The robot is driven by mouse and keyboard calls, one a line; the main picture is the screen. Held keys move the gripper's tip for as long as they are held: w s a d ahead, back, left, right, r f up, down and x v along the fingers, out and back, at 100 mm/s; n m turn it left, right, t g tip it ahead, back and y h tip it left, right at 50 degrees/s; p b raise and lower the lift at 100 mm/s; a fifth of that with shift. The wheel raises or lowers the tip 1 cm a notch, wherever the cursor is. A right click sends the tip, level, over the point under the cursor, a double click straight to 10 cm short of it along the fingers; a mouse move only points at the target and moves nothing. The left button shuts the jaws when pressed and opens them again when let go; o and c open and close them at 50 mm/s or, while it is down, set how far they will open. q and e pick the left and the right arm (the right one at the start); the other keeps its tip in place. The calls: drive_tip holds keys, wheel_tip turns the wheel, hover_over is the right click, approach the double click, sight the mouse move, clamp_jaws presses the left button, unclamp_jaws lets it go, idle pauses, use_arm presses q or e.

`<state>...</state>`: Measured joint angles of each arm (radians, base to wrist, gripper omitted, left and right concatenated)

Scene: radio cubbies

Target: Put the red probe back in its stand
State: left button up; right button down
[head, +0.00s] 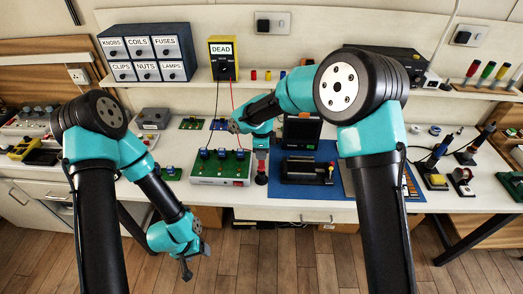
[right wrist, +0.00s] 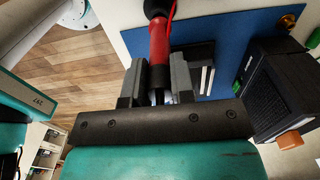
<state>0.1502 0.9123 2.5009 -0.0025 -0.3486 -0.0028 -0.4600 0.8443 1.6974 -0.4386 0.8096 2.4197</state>
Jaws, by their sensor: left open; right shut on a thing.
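The red probe (right wrist: 158,42) is between the fingers of my right gripper (right wrist: 158,80) in the right wrist view; its far end is black. In the head view my right gripper (head: 262,136) is above the bench, beside the board with blue parts, with the red probe (head: 261,160) below it. A dark round piece (head: 262,179) is at the probe's lower end; I cannot tell whether it is the stand or part of the probe. My left gripper (head: 187,266) is open and empty, low in front of the bench over the floor. I cannot clearly identify the stand.
A yellow meter (head: 222,60) labelled DEAD stands on the shelf with a red lead hanging down. A board with blue parts (head: 221,167) lies left of the right gripper. A black device (head: 307,170) lies on a blue mat (head: 285,190) to the right.

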drive_tip(key=shift+f, duration=1)
drive_tip(key=shift+c, duration=0.5)
unclamp_jaws()
idle(0.4)
drive_tip(key=shift+r, duration=0.1)
drive_tip(key=shift+r, duration=4.4)
